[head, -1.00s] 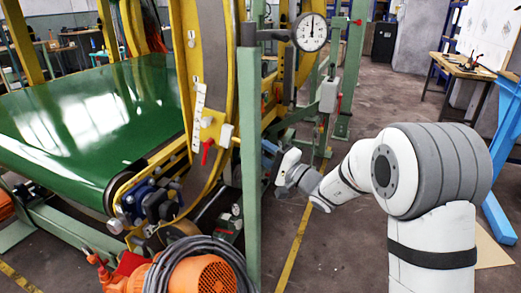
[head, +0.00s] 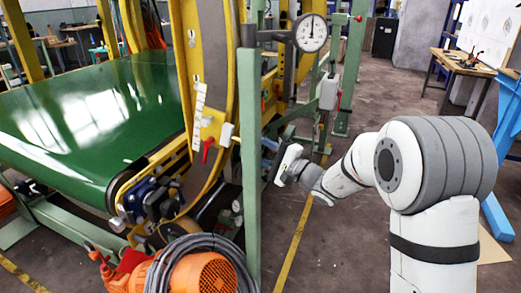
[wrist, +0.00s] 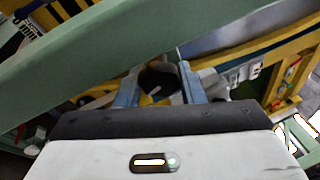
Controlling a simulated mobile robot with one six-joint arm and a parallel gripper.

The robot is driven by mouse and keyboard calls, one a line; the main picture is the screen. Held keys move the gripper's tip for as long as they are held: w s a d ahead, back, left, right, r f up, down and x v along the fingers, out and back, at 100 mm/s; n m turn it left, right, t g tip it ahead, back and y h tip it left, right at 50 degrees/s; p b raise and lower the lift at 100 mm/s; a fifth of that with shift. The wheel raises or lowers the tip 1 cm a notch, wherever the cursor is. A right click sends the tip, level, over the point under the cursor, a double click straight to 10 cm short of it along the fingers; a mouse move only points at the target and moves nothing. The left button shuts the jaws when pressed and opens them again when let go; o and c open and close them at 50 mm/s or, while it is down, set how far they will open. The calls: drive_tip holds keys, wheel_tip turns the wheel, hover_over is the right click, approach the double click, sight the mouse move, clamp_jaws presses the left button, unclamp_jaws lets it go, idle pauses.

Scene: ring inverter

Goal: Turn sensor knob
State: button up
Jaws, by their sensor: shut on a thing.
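A dark round knob (wrist: 160,80) shows in the wrist view between the two blue-grey fingers of my gripper (wrist: 159,86). The fingers sit on either side of it and are shut on it. A small pale mark shows on its dark face. In the head view my gripper (head: 268,153) reaches in from the right, just beside the green post, with its white and black hand tilted. The knob itself cannot be made out in the head view.
A green upright post (head: 250,180) stands close to the left of my gripper. A yellow machine frame, a green conveyor belt (head: 90,110) and an orange motor (head: 205,275) lie to the left. A dial gauge (head: 311,33) hangs above. Open floor (head: 330,235) lies below my arm.

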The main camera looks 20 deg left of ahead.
drive_tip(key=shift+f, duration=0.2)
drive_tip(key=o, duration=1)
drive_tip(key=shift+r, duration=0.15)
drive_tip(key=shift+d, duration=0.1)
drive_tip(key=v, duration=0.7)
drive_tip(key=shift+s+d+p, duration=0.1)
drive_tip(key=shift+d+p, duration=0.25)
